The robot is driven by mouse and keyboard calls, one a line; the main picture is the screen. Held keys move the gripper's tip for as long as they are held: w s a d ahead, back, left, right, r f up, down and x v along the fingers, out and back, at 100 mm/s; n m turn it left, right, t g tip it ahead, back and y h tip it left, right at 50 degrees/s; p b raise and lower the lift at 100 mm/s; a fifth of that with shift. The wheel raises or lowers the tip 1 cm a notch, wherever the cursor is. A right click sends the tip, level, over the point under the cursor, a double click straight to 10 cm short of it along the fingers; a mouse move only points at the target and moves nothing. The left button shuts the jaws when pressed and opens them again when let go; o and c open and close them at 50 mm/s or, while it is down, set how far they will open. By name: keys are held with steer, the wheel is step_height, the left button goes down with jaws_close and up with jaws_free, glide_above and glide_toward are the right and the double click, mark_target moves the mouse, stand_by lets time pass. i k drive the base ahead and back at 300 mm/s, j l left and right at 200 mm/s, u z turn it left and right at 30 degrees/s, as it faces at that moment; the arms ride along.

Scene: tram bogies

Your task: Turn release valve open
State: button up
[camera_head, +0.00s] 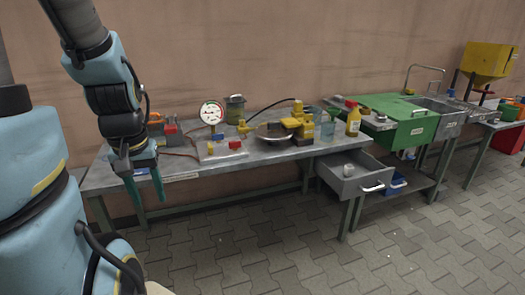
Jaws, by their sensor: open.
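A yellow pump-like device (298,122) stands on the grey metal workbench (190,178), right of its middle. A small yellow fitting (243,127) sits left of it, near a round white dial gauge (212,112). Small red parts (235,145) lie on a pale plate in front of the gauge. I cannot tell which part is the release valve, or how it is turned. My gripper (150,200) hangs with its teal fingers pointing down at the bench's left front. It is open and empty, apart from the gauge and the yellow device.
A round metal pan (274,131), a glass jar (327,131) and a yellow bottle (353,121) stand near the device. A grey drawer (352,178) is pulled out below the right end. A green-lidded bench (400,122) stands to the right. The paved floor in front is clear.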

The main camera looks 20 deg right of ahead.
mark_target(235, 145)
steer(key=i+l+u, duration=0.2)
steer(key=i+l, duration=0.2)
steer(key=l, duration=0.25)
steer(key=i+l, duration=0.2)
steer(key=l, duration=0.15)
steer(key=i+l+u, duration=0.15)
steer(key=l, duration=0.2)
